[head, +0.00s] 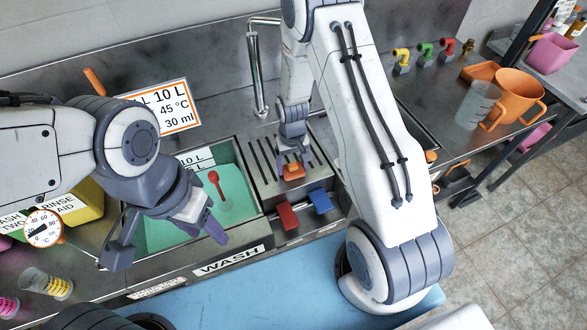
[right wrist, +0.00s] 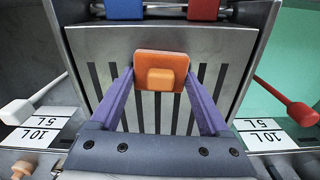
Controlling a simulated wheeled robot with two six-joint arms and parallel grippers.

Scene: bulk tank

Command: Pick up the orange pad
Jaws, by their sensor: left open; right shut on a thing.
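The orange pad (head: 293,171) is at the slotted drainboard (head: 262,158) between the sink basins. In the right wrist view the pad (right wrist: 161,66) is an orange block with a smaller raised knob. My right gripper (head: 292,163) is shut on it, with a purple finger against each side in the right wrist view (right wrist: 160,84). I cannot tell whether the pad touches the slotted plate. My left gripper (head: 162,250) is open and empty, above the front of the green-water basin.
The green-water basin (head: 237,190) holds a red-handled thing (head: 215,180). A red block (head: 287,216) and a blue block (head: 320,201) sit at the drainboard's front. A gauge (head: 43,228) and a yellow-filled cup (head: 57,285) stand left. Orange jug (head: 518,92) at right.

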